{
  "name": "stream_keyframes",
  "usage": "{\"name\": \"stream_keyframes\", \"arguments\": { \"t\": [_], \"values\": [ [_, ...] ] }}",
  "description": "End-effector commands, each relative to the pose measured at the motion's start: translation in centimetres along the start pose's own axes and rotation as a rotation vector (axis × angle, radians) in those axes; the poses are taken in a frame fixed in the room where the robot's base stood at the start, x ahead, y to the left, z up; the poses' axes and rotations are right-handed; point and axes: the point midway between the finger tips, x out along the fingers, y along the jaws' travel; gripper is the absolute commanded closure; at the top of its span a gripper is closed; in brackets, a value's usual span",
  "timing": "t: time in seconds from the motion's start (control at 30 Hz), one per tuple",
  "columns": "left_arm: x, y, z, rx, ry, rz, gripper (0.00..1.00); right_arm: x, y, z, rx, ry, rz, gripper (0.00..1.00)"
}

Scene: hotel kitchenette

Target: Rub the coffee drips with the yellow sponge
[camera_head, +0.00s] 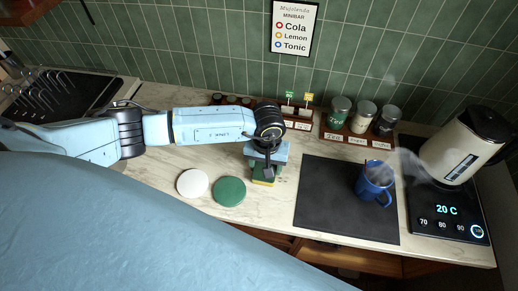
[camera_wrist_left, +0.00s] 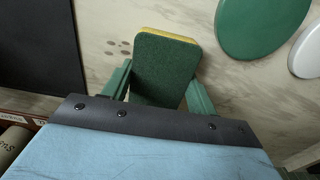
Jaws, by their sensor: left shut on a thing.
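The yellow sponge (camera_head: 262,181) has a dark green scouring side and is held above or on the counter left of the black mat. In the left wrist view the sponge (camera_wrist_left: 164,70) shows its green face and a thin yellow edge. My left gripper (camera_head: 267,167) is shut on it, with a green finger on each side in the left wrist view (camera_wrist_left: 160,92). My right gripper is not in view.
A green disc (camera_head: 229,191) and a white disc (camera_head: 193,183) lie left of the sponge. A steaming blue mug (camera_head: 375,182) stands on the black mat (camera_head: 325,205). A kettle (camera_head: 463,146) stands at right. Jars (camera_head: 363,116) line the back.

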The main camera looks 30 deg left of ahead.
Motion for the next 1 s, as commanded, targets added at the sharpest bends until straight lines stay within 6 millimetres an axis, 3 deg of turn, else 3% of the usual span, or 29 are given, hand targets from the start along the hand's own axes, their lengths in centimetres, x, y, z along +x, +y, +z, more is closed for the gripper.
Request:
{"name": "stream_keyframes", "arguments": {
  "t": [0.17, 0.3, 1.0],
  "values": [
    [0.1, -1.6, -0.3, 0.001, 0.000, -0.004, 0.63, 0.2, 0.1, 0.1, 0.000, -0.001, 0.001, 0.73],
    [-2.5, -1.4, -0.3, 0.003, 0.002, -0.001, 0.63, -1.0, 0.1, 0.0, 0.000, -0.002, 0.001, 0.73],
    [-8.1, -1.8, -0.2, -0.007, 0.001, -0.001, 0.63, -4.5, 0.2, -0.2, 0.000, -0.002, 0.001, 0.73]
  ]
}}
